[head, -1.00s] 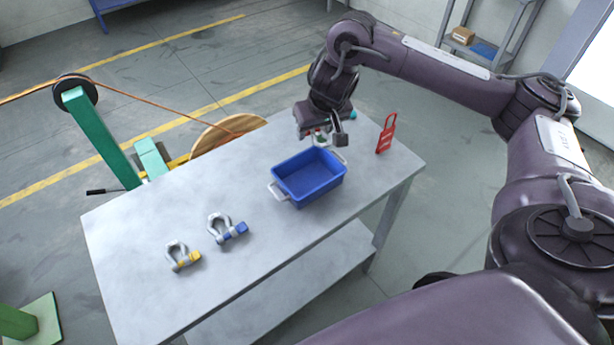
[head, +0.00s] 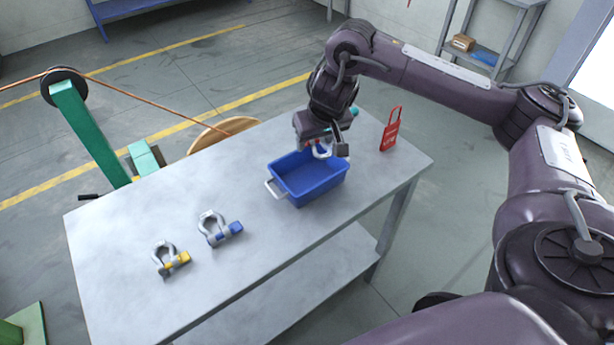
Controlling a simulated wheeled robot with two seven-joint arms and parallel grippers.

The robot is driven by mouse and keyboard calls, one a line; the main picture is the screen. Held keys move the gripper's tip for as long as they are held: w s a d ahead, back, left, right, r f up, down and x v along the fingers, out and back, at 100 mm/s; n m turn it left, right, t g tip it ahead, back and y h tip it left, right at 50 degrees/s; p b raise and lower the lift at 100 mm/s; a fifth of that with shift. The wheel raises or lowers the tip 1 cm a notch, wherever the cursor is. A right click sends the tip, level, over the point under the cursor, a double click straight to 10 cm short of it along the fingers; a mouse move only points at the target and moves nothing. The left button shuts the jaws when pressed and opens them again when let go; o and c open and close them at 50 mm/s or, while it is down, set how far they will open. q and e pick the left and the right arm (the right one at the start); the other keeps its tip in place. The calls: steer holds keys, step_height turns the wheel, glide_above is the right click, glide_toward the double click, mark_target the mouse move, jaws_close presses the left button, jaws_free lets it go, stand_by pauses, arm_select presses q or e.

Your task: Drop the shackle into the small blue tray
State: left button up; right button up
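The small blue tray (head: 318,190) sits on the grey table with a light handle at its left end. My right gripper (head: 322,146) is over the tray's back edge, pointing down. A pale grey curved piece, which looks like a shackle (head: 322,153), shows between its fingers; the gripper seems shut on it, and most of it is hidden. Two other shackles lie on the table left of the tray: one with a blue pin end (head: 213,230) and one with a yellow pin end (head: 165,259). My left gripper is not in view.
A red tag-like piece (head: 390,130) stands on the table (head: 120,230) right of the tray. A green stand with a black pulley (head: 63,87), an orange cable and a wooden reel (head: 222,132) are behind the table. The table's left part is mostly clear.

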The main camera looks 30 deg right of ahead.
steer(key=o, duration=0.5)
steer(key=p+v, duration=0.4)
steer(key=v, duration=0.3)
steer(key=shift+w+r+p, duration=0.1)
steer(key=shift+r+p, duration=0.05)
steer(key=shift+p, duration=0.25)
steer(key=shift+s+r, duration=0.25)
steer(key=shift+r, duration=0.05)
